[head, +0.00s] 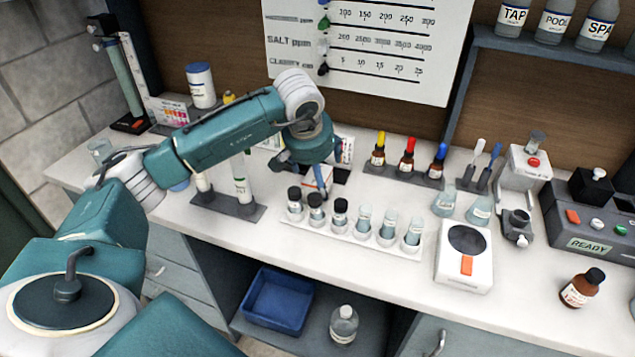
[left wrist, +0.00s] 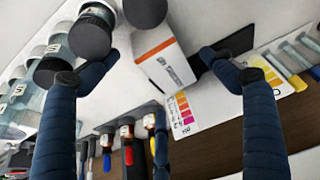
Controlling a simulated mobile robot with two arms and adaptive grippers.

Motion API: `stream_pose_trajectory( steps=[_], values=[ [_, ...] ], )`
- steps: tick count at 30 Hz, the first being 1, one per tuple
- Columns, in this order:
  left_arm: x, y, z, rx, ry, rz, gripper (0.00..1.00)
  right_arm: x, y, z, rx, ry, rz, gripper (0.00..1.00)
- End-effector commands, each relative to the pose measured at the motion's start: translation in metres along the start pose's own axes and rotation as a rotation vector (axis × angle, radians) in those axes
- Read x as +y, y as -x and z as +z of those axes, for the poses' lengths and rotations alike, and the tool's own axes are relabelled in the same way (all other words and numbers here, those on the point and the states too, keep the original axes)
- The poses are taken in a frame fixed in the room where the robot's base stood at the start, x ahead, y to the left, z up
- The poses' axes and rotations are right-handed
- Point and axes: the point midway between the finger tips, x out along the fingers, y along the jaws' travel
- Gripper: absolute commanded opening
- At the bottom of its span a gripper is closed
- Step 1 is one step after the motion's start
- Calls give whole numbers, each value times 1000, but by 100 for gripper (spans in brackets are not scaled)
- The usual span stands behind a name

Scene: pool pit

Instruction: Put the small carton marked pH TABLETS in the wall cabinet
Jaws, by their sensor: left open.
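A small white carton with an orange edge (head: 318,180) stands on the counter behind the row of vials; its label is too small to read. In the left wrist view the carton (left wrist: 163,52) shows an orange band and a dark picture. My left gripper (head: 308,172) is open over the carton, partly hiding it. In the left wrist view the two fingers of my left gripper (left wrist: 155,68) lie on either side of the carton, with a visible gap at the right. A wall cabinet cannot be made out. My right gripper is not in view.
A white vial rack (head: 350,236) with several vials stands just in front of the carton; dark caps are close to the left finger. A dropper-bottle stand (head: 403,175) is at the right, a tube stand (head: 228,206) at the left. A colour card (left wrist: 205,105) lies behind.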

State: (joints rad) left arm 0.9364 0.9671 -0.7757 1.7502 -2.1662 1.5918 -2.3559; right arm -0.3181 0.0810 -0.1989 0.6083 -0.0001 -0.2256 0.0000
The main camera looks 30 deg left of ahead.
Motion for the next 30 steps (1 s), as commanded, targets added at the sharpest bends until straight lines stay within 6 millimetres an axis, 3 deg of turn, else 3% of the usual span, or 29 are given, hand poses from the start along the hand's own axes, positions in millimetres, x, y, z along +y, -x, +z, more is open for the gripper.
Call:
stream_pose_trajectory(
  steps=[6,12,18,20,26,30],
  values=[
    [0,-28,-1,-7,1,0,83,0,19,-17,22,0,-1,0],
    [0,-50,0,-3,0,0,83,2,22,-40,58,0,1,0],
    [-1,-52,1,-4,-1,-2,83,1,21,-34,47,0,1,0],
    [-1,-52,0,-3,-1,-2,75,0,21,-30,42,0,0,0],
    [0,-51,0,-2,0,0,35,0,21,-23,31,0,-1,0],
    [0,-50,-1,0,0,0,28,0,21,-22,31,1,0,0]
  ],
)
